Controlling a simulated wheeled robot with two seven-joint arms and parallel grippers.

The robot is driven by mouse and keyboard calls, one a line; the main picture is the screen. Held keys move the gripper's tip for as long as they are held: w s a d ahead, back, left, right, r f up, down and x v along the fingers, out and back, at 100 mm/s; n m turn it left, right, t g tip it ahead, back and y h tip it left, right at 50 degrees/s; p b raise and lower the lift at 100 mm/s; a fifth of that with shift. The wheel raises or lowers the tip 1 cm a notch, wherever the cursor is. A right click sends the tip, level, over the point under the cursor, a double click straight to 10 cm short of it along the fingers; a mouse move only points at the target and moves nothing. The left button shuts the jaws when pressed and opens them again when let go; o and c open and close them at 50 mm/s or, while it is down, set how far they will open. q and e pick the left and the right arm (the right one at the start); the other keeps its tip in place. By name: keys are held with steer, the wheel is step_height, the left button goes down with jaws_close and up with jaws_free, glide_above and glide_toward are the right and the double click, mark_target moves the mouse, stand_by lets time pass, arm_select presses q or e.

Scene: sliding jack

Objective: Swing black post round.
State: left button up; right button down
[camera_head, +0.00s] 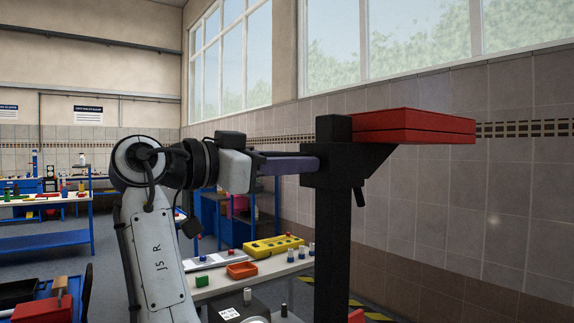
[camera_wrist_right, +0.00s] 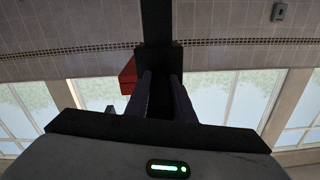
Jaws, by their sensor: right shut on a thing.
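The black post (camera_head: 333,240) stands upright right of centre in the head view. Its black bracket (camera_head: 375,152) reaches to the right and carries a flat red block (camera_head: 412,126). My right gripper (camera_head: 312,164) comes in from the left with its fingers level at the upper part of the post, shut on it. In the right wrist view my right gripper (camera_wrist_right: 162,80) has its two fingers on either side of the dark post (camera_wrist_right: 155,24), with the red block (camera_wrist_right: 127,77) to the left. The exact contact is dark and hard to see. My left gripper is not in view.
Behind the post, a table (camera_head: 208,283) holds a yellow box (camera_head: 272,246), an orange tray (camera_head: 241,270) and several small parts. A tiled wall (camera_head: 490,220) with windows is behind on the right. Blue-framed benches (camera_head: 45,243) stand at the left.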

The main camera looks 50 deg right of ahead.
steer(key=c, duration=1.5)
jaws_free()
steer(key=shift+c, duration=0.2)
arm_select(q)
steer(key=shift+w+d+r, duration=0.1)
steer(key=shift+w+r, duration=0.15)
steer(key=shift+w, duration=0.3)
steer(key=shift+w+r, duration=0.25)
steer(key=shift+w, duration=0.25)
arm_select(e)
steer(key=shift+w+a, duration=0.1)
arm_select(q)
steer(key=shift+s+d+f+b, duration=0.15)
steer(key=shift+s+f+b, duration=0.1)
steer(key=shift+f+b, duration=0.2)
arm_select(e)
steer(key=v, duration=1)
